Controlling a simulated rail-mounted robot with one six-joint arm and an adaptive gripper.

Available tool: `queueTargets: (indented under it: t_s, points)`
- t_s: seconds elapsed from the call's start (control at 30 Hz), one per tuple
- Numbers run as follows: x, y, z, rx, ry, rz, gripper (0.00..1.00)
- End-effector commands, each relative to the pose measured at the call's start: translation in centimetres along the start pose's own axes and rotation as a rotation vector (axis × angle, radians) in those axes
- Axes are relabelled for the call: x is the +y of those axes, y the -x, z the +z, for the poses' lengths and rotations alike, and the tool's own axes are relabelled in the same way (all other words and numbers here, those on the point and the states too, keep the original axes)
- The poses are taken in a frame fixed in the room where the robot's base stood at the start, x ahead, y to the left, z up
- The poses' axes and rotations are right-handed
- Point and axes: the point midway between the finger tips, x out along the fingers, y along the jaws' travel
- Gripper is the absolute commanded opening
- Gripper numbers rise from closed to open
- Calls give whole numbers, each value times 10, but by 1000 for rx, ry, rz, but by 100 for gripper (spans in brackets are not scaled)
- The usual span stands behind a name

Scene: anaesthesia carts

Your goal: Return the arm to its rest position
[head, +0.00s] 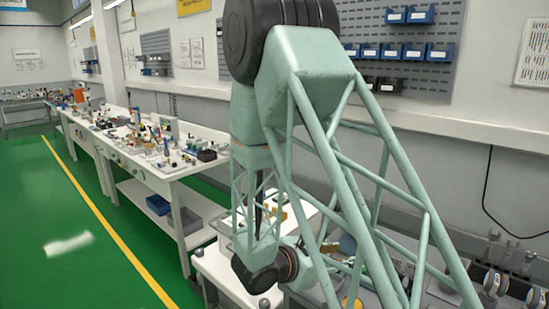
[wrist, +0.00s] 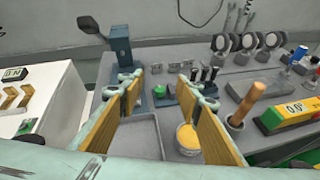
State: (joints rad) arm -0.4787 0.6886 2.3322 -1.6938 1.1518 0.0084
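My gripper (wrist: 163,82) shows in the wrist view with its two yellow-padded fingers spread wide apart. It is open, and nothing is between the pads. It hangs over a grey bench with a shallow grey tray (wrist: 143,134) below it. My arm fills the middle of the head view, raised high and bent down toward the bench. The gripper itself cannot be made out in the head view, where my arm links block the sight.
In the wrist view, a cup of yellow material (wrist: 188,138), a wooden-handled tool (wrist: 250,98) and a yellow-green meter (wrist: 290,115) stand right of the tray. A blue-grey stand (wrist: 119,48) is behind; a white box (wrist: 40,110) is left. A cluttered bench (head: 178,172) runs left.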

Motion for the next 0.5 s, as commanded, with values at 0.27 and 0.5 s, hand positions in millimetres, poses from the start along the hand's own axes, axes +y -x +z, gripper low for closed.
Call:
queueTargets:
  t_s: [0.27,0.5]
  points:
    - [-42,6,50,6,-140,-109,32]
    - [-78,15,86,17,-262,-199,32]
